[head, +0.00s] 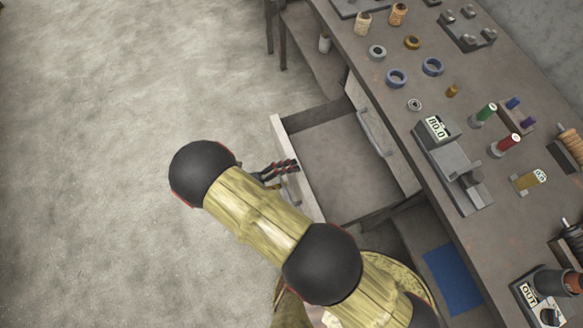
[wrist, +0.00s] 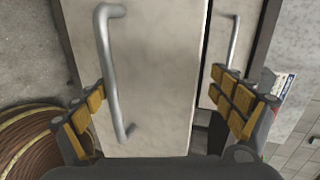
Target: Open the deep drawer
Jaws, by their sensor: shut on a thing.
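The deep drawer (head: 350,168) is pulled out from under the workbench, and its empty inside shows in the head view. Its pale front (wrist: 165,75) fills the middle of the wrist view, with a grey bar handle (wrist: 109,65) on it. My gripper (head: 274,172) is at the drawer's front, partly hidden by my arm. In the wrist view my gripper (wrist: 160,98) has its yellow-padded fingers wide apart, the left beside the handle and the right by the front's right edge. It is shut on the drawer, but the exact contact is unclear.
A second panel with a bar handle (head: 376,133) is under the bench, behind the open drawer. The workbench (head: 400,90) carries spools, rings and small devices. A blue sheet (head: 451,280) lies below right. The floor (head: 110,90) to the left is clear.

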